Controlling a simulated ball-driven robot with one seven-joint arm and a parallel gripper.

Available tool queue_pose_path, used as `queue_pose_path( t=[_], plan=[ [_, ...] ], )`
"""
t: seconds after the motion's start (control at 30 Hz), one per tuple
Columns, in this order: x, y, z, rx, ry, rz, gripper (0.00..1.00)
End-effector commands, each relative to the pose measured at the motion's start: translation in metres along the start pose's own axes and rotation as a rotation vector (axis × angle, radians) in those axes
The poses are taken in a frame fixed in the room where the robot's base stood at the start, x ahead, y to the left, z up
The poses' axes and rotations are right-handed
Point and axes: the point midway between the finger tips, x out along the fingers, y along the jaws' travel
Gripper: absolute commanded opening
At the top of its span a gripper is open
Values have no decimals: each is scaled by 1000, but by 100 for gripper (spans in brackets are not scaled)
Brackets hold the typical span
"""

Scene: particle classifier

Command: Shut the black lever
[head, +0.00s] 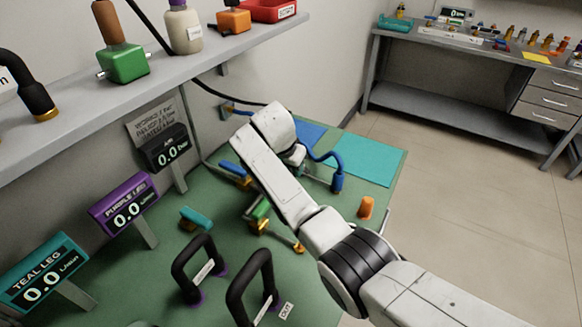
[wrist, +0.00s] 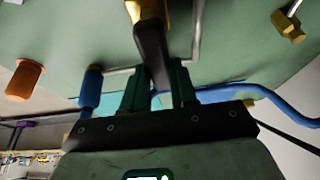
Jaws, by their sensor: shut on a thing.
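The black lever (wrist: 152,48) hangs down in the upper middle of the wrist view, with a brass-yellow fitting (wrist: 146,9) at its top end. My gripper (wrist: 158,80) has its two dark green fingers on either side of the lever's lower end and is shut on it. In the head view my white arm covers the gripper and the lever, so neither can be made out there. Whether the lever stands along or across its pipe is not clear.
A blue-sleeved hose (head: 337,182) and an orange cylinder (head: 366,207) stand right of my arm. Left are a teal handle (head: 195,219), two black loop handles (head: 192,270) and displays reading 0.0 (head: 126,207). A shelf (head: 150,87) overhangs the bench. The teal mat (head: 369,160) is clear.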

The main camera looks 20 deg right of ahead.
Motion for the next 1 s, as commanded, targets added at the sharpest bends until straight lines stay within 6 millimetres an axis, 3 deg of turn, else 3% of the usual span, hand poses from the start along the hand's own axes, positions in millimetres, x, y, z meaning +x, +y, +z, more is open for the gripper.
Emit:
queue_pose_path(
  t=[0.4,0.43,0.6,0.7,1.0],
  plan=[
    [-2,0,-2,13,3,1,0],
    [-2,0,-2,13,3,1,28],
    [-1,0,-1,11,2,2,45],
    [-1,0,-1,10,2,2,53],
    [-4,0,-1,9,1,1,53]
  ],
)
